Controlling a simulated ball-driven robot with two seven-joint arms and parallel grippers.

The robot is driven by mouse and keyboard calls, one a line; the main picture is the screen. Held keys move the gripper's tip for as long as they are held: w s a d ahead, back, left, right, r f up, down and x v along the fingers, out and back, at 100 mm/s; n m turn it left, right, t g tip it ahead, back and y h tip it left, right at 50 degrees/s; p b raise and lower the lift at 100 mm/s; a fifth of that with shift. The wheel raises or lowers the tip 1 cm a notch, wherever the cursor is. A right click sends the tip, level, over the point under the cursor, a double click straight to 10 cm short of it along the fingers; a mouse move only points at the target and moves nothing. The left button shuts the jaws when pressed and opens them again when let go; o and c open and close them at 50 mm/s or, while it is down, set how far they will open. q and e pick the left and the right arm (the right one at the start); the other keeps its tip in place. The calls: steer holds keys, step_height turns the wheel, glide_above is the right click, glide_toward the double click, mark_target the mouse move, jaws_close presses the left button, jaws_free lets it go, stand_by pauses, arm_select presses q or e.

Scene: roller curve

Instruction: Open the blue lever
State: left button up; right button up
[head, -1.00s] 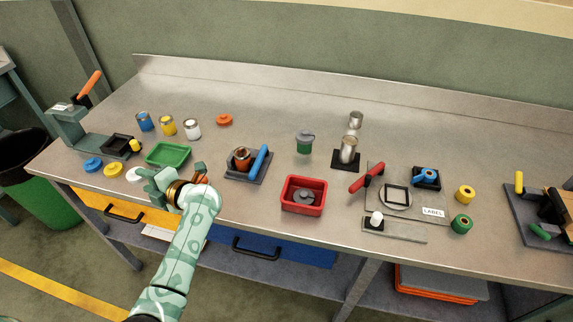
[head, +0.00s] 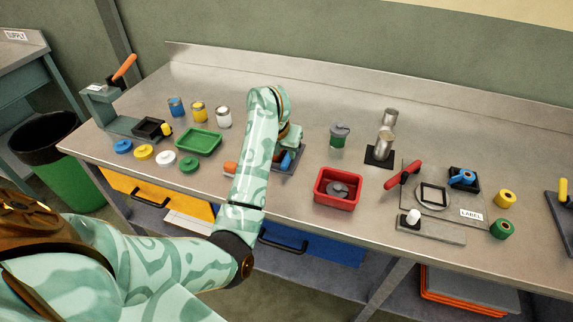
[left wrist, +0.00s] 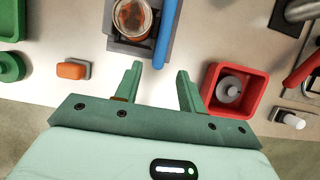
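The blue lever (head: 287,160) belongs to a small dark clamp fixture (head: 297,163) on the workbench, mostly hidden behind my left arm in the head view. In the left wrist view the blue lever (left wrist: 168,32) runs along the right side of the fixture, beside a round jar (left wrist: 132,18) with reddish-brown contents. My left gripper (left wrist: 159,72) is open and empty, with the lever's near end lying between the lines of its two fingers. I cannot tell how high the fingertips are above it. My right gripper is not in view.
A red bin (head: 338,188) with a grey part stands right of the fixture. An orange block (head: 230,168) and a green tray (head: 198,142) are to the left. Cans, coloured lids and a red-handled lever (head: 403,174) stand elsewhere. The bench front edge is close.

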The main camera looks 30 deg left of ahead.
mark_target(285, 161)
arm_select(q)
steer(key=b+x, duration=0.1)
steer(key=x, duration=0.4)
steer(key=shift+w+a+f+b, duration=0.1)
steer(key=shift+w+f+b, duration=0.1)
steer(key=shift+f+b, duration=0.2)
